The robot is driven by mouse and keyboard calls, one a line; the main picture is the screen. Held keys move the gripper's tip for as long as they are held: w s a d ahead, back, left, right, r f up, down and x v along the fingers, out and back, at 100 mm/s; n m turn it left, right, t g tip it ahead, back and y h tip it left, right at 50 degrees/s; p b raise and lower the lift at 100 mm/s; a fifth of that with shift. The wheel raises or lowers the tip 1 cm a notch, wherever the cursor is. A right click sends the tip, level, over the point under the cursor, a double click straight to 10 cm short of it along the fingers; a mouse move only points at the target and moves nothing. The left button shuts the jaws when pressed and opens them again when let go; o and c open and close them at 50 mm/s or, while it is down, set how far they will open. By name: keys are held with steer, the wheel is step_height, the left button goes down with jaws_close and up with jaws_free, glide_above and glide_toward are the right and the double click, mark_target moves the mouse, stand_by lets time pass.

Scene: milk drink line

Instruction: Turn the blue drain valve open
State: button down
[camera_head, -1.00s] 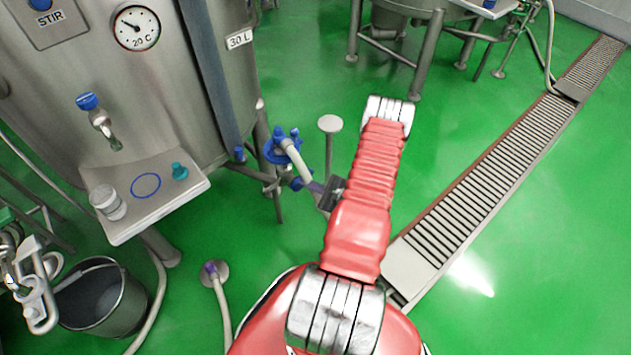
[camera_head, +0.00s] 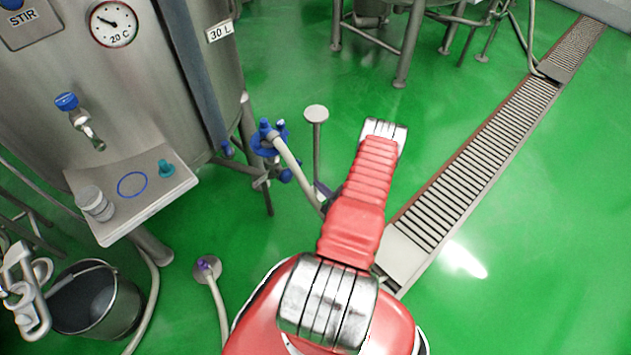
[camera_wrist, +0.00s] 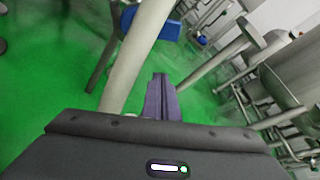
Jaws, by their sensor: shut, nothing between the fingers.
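Blue valve parts (camera_head: 268,139) show in the head view at the tank's lower right, beside a pale hose (camera_head: 294,172). I cannot tell which of them is the drain valve's handle or how far it is turned. My gripper (camera_wrist: 160,80) is shut and empty, its purple fingers pointing ahead in the wrist view. In the head view only a little of it shows, below and right of the blue parts, partly hidden by my red arm. In the wrist view a blue part (camera_wrist: 150,24) is ahead, apart from the fingertips, with a pale hose or pipe (camera_wrist: 133,58) just left of the fingers.
A steel tank (camera_head: 145,90) with a side tray (camera_head: 145,215) stands left. A round-topped post (camera_head: 316,114) rises close beyond my gripper. A bucket (camera_head: 95,305) and another hose fitting (camera_head: 206,268) are at lower left. Green floor and a drain grate (camera_head: 470,165) lie right.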

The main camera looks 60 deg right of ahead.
mark_target(291, 171)
steer(key=w+d, duration=0.1)
steer(key=w, duration=0.7)
steer(key=shift+w+d+r, duration=0.15)
steer(key=shift+w+r, duration=0.05)
steer(key=shift+r, duration=0.25)
stand_by(0.3)
stand_by(0.4)
steer(key=shift+r, duration=0.1)
